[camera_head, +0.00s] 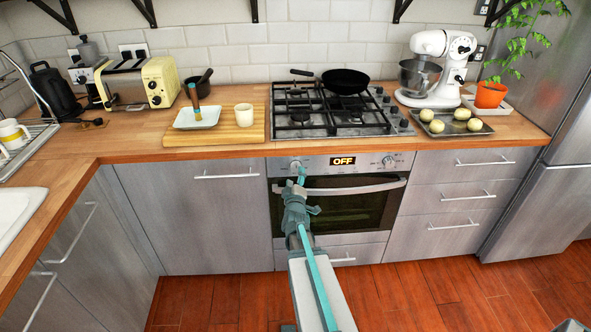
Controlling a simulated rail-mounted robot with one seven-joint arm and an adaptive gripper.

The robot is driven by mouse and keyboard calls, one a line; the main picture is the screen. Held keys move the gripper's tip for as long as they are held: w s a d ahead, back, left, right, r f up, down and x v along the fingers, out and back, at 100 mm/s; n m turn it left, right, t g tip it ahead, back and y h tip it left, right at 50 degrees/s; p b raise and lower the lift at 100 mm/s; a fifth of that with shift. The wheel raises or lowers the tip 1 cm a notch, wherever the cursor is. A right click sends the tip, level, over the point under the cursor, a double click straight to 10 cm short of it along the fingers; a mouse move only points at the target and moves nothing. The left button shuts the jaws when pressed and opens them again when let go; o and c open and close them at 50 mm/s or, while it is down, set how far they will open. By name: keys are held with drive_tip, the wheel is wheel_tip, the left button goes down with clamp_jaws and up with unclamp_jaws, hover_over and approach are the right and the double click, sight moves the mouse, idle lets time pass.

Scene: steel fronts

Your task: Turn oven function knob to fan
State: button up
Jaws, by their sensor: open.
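The oven (340,211) is built in below the hob, with a steel control panel along its top. The panel has a left knob (295,165), a right knob (389,161) and a display (343,161) that reads OFF. The knob labels are too small to read, so I cannot tell which one sets the function. My gripper (300,176) is open and reaches up from below in front of the left knob. It overlaps the lower part of that knob in the picture; whether it touches it I cannot tell.
The oven door's bar handle (358,188) runs just below the panel, close to my gripper. Above are the hob (310,125) and a black pan (345,81). A cutting board (214,138) lies on the counter at the left.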

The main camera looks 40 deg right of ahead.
sight(296, 169)
drive_tip(key=x, duration=0.5)
drive_tip(key=shift+p, duration=0.35)
drive_tip(key=c, duration=1.1)
